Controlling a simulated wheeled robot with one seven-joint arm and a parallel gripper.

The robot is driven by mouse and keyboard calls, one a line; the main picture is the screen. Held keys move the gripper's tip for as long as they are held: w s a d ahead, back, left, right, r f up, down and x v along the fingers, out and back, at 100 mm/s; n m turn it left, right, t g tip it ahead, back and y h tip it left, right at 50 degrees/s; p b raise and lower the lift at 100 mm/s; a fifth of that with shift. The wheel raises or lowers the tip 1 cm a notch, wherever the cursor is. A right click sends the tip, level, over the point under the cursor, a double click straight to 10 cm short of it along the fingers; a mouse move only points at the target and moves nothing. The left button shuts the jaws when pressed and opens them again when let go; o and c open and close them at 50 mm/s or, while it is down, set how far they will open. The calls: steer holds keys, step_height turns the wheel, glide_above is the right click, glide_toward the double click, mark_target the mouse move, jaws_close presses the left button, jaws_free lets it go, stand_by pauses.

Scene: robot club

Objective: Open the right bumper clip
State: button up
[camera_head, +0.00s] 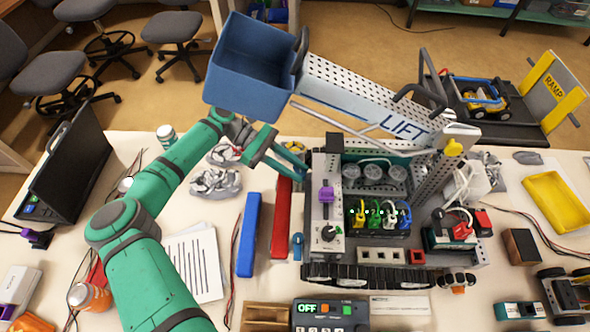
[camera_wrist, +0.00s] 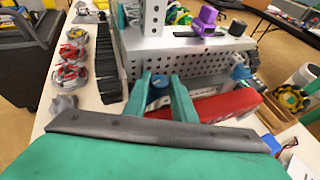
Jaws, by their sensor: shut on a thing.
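A robot with a lift arm (camera_head: 380,105) stands on the table. A red bumper bar (camera_head: 282,218) lies along its left side; it also shows in the wrist view (camera_wrist: 228,106). My gripper (camera_head: 297,166) reaches the far end of this bar. In the wrist view my gripper's fingers (camera_wrist: 161,80) are closed around a small blue clip (camera_wrist: 158,88) at the perforated plate, mostly hidden between them. A second blue clip (camera_head: 297,246) is at the near end of the bar and also shows in the wrist view (camera_wrist: 240,72). It is apart from my gripper.
A loose blue bar (camera_head: 249,235) lies left of the red bumper, beside printed sheets (camera_head: 193,265). The lift's blue bucket (camera_head: 250,65) overhangs near my arm. A black track (camera_head: 365,276) runs along the robot's near side. Grey-wrapped pieces (camera_head: 215,182) lie left of my gripper.

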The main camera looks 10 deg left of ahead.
steer(key=m+g, duration=0.1)
steer(key=g, duration=0.1)
steer(key=m+g+y, duration=0.1)
steer(key=m, duration=0.1)
steer(key=shift+w+d+m+g+y, duration=0.15)
steer(key=shift+w+m+g+y, duration=0.15)
steer(key=shift+w+g, duration=0.1)
steer(key=shift+m+g+y, duration=0.3)
steer(key=shift+m+g, duration=0.1)
steer(key=shift+f, duration=0.15)
steer(key=o, duration=1.1)
steer(key=shift+c, duration=0.2)
